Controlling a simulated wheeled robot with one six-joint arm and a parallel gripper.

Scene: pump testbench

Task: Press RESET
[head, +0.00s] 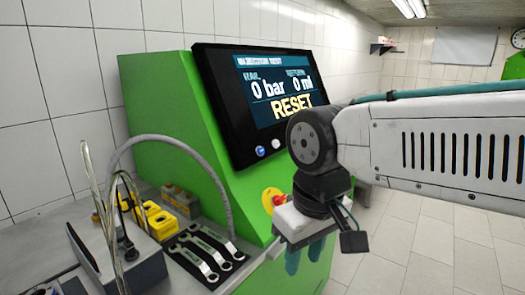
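The green test bench (165,105) carries a tilted black screen unit (222,95). Its display reads 0 bar and 0 ml, with RESET (292,106) in large yellow letters at the bottom. A blue round button (260,151) and a white round button (276,144) sit on the bezel below the display. My gripper (304,256) hangs low in front of the bench, right of and below these buttons, with its teal fingers pointing down. It appears clear of the screen. The finger gap is too unclear to judge. My arm stands close to the screen's lower right corner.
A red and yellow knob (272,199) sits on the bench front, just left of my gripper. Wrenches (205,252), yellow parts (161,222) and a grey hose (215,178) occupy the worktop at left. Open tiled floor (430,240) lies at right.

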